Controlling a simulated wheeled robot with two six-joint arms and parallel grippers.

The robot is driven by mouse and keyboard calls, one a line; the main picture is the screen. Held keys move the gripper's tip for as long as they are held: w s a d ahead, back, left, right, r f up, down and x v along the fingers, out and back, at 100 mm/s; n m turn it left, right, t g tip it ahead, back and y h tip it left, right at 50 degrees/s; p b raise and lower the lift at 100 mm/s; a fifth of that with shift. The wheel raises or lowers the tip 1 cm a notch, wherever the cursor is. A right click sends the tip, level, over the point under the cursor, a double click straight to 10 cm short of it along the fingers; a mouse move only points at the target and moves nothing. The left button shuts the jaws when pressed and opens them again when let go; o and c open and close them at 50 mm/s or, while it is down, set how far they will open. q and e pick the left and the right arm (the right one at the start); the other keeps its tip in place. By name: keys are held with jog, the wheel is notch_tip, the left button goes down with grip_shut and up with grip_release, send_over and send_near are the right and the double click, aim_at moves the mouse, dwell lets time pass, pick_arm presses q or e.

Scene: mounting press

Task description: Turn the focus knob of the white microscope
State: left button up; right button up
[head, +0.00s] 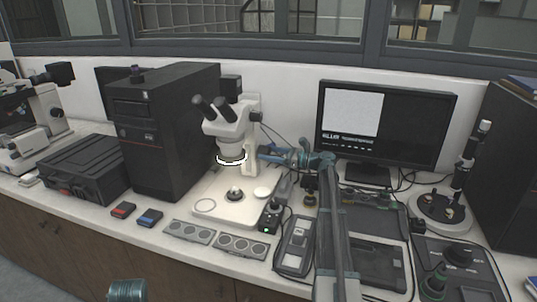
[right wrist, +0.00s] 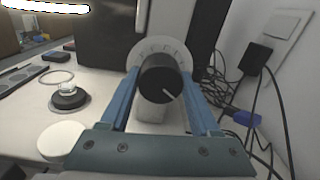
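The white microscope (head: 232,128) stands on its white base (head: 222,211) in the middle of the bench. Its black focus knob (right wrist: 160,78), with a white pointer line, sits before a pale marked dial (right wrist: 160,50) in the right wrist view. My right gripper (head: 268,153) is at the right side of the microscope column. In the wrist view its blue fingers (right wrist: 160,85) are apart, one on each side of the knob; firm contact does not show. In the head view the fingers hide most of the knob. My left gripper is out of view; only part of my left arm shows at the bottom.
A black computer tower (head: 165,130) stands left of the microscope and a monitor (head: 385,125) right. A small black box with a green light (head: 270,218) stands by the base. Loose cables (right wrist: 240,105) hang near the right finger.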

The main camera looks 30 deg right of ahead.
jog(key=c, duration=0.7)
